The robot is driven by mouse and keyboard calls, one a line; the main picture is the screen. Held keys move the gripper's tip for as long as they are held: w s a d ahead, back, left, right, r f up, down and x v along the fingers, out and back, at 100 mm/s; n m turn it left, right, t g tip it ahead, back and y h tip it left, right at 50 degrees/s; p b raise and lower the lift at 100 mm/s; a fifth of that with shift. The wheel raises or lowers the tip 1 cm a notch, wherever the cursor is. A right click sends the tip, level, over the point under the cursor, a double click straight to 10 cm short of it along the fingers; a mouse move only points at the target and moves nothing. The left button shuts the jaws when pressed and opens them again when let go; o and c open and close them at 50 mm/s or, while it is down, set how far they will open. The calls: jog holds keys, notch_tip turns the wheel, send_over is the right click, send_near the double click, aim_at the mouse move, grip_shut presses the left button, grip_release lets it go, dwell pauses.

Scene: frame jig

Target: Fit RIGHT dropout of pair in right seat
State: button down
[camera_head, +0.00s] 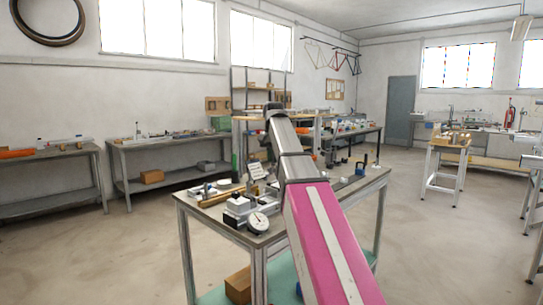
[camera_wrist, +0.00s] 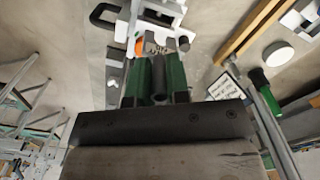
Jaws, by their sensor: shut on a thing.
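My gripper (camera_wrist: 159,72) shows in the wrist view, its two green fingers shut on a dark grey, tube-like part (camera_wrist: 158,76). I cannot tell whether this part is the right dropout, since its far end is hard to make out. Just beyond the fingertips are a small orange piece (camera_wrist: 138,46), several short pegs and a dark round post (camera_wrist: 184,44). A pale block (camera_wrist: 164,9) lies farther up. I cannot make out the right seat for certain. In the head view my arm hides the gripper and the part.
The workbench (camera_head: 221,212) holds a dial gauge (camera_head: 258,222), small blocks and tools on its left. In the wrist view a black loop handle (camera_wrist: 104,16), a wooden bar (camera_wrist: 248,32), a white disc (camera_wrist: 278,54) and a green-handled tool (camera_wrist: 265,80) lie around the gripper.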

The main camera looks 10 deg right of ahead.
jog(key=shift+f, duration=4.3)
jog(key=c, duration=1)
grip_release()
